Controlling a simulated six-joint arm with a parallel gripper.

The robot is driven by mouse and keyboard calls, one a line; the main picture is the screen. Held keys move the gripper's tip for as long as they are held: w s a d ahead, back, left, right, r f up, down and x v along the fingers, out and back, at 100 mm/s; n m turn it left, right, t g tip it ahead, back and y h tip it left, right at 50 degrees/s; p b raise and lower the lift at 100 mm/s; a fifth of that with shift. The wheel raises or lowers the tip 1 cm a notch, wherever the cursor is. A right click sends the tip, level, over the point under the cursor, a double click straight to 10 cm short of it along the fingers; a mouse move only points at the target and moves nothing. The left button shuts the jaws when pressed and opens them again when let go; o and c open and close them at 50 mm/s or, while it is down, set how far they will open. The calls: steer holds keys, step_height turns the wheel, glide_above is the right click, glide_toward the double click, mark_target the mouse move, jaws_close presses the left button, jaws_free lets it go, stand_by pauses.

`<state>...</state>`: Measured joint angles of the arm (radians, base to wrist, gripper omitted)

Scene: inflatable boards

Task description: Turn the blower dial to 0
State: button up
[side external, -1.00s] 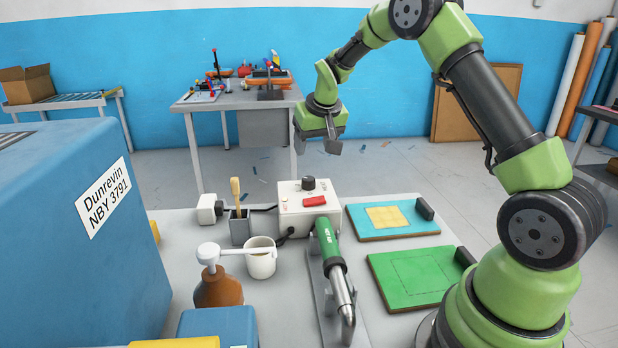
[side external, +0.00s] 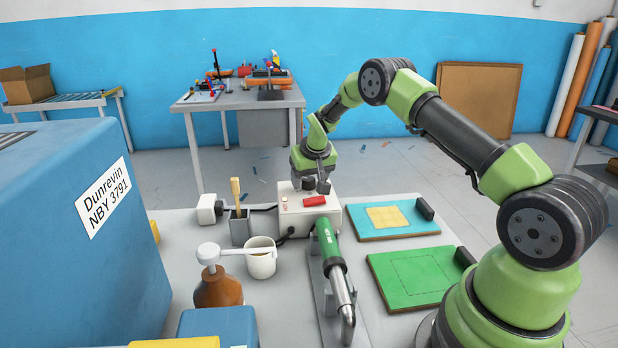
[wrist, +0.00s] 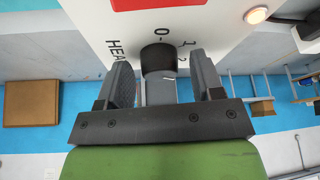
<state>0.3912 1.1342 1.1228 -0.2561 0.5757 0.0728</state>
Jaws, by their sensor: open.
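The white blower control box (side external: 292,222) stands at the back of the bench, with a red rocker (side external: 314,201) on it. Its black round dial (wrist: 158,57) shows in the wrist view, with markings 0, 1 and 2 and part of the word "HEA" around it. A short pale mark lies at the dial's lower right edge, near the 2. My gripper (wrist: 160,78) is open, with one finger on each side of the dial and visible gaps. In the side view my gripper (side external: 314,182) is right at the dial, partly hiding it.
The green-handled heat blower (side external: 328,240) rests on a grey stand in front of the box. A brush holder (side external: 240,228) and white mug (side external: 261,262) are to the left. Blue (side external: 365,221) and green (side external: 418,280) boards lie to the right.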

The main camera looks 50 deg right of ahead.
steer(key=shift+c, duration=0.2)
steer(key=c, duration=0.9)
steer(key=shift+o, duration=0.2)
steer(key=shift+n, duration=0.3)
steer(key=n+y, duration=0.1)
steer(key=n, duration=0.2)
steer(key=shift+d+n+y, duration=0.1)
steer(key=shift+n+y, duration=0.2)
steer(key=n+y, duration=0.1)
steer(key=n, duration=0.2)
steer(key=shift+n, duration=0.3)
steer(key=n+y, duration=0.1)
steer(key=n, duration=0.2)
steer(key=n+y, duration=0.1)
steer(key=n, duration=0.2)
steer(key=shift+w+d+n+g+y, duration=0.1)
steer(key=shift+d+n+g+y, duration=0.05)
steer(key=shift+n+g+y, duration=0.15)
steer(key=shift+n, duration=0.4)
